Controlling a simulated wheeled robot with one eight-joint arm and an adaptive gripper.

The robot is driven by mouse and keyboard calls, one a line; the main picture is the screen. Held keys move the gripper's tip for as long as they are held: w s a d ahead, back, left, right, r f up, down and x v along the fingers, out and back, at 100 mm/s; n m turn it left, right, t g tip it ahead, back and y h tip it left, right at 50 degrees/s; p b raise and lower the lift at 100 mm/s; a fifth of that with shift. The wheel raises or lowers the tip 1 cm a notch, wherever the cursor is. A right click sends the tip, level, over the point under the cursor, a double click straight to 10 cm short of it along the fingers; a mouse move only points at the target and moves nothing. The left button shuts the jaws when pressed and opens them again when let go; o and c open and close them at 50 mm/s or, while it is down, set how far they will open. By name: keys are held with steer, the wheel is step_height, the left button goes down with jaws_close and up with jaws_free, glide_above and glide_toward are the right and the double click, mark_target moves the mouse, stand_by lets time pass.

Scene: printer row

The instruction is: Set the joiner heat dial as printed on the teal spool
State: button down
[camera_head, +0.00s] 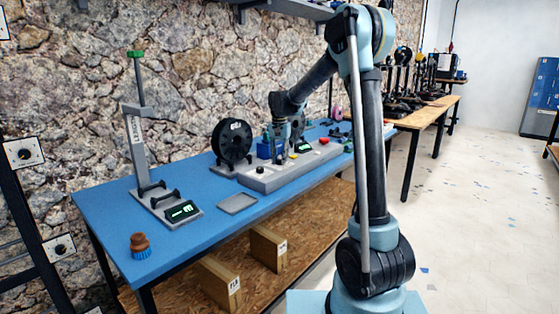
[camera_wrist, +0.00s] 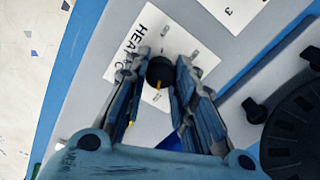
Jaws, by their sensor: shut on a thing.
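In the wrist view a round black heat dial (camera_wrist: 160,71) with a yellow pointer mark sits on a white plate (camera_wrist: 124,62) printed "HEAT" and a partly hidden unit. The pointer faces toward the bottom of the picture. My gripper (camera_wrist: 157,64) has its fingers on both sides of the dial and is shut on it. In the head view my gripper (camera_head: 281,152) is down at the long grey joiner base (camera_head: 268,182). I cannot make out a teal spool or its print.
A red button (camera_head: 324,141) is to the right.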

mark_target(280, 160)
steer(key=shift+w, duration=0.15)
steer(key=c, duration=1.3)
jaws_free()
step_height(280, 160, up, 12)
steer(key=shift+d, duration=0.1)
